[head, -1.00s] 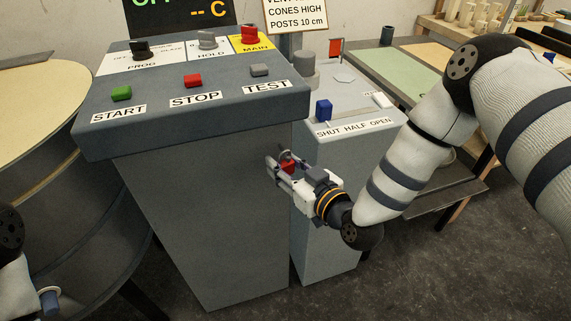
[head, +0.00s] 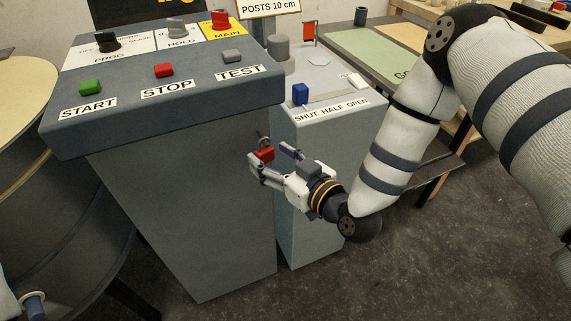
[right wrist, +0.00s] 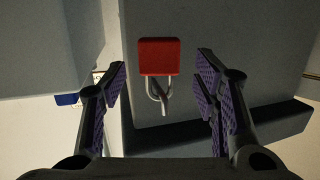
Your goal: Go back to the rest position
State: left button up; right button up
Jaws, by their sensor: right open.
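My right gripper (head: 269,153) is in front of the large console's right side, low beside the narrower pedestal. Its two fingers are spread wide and hold nothing. A red padlock-like block (head: 262,154) with a metal loop shows at its fingertips. In the right wrist view the red block (right wrist: 159,56) appears between and beyond the open fingers (right wrist: 160,82), against a grey surface, with clear gaps to both. What it hangs from cannot be made out. My left gripper is out of view; only a bit of that arm shows at the lower left.
The console (head: 180,200) carries START, STOP and TEST buttons and several knobs. The pedestal (head: 315,190) has a blue lever (head: 300,94) over SHUT HALF OPEN. A round drum-like table (head: 20,110) stands left, and a workbench (head: 400,50) back right. Floor is free at front right.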

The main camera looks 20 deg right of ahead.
jog(key=v, duration=0.9)
jog(key=s+f+m+g+h+p, duration=0.1)
jog(key=s+f+g, duration=0.8)
jog(key=s+f, duration=0.45)
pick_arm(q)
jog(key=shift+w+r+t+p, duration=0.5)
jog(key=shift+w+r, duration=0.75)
pick_arm(e)
jog(key=s+d+f+m+g+h, duration=0.1)
jog(key=s+g, duration=0.3)
jog(key=s, duration=0.6)
jog(key=s+d+f+m+g+h, duration=0.1)
jog(key=s+g, duration=0.4)
jog(key=s, duration=0.6)
jog(key=shift+d+f+m+h, duration=0.4)
jog(key=shift+d+f+h, duration=0.5)
jog(key=shift+d, duration=0.25)
jog(key=shift+w, duration=0.1)
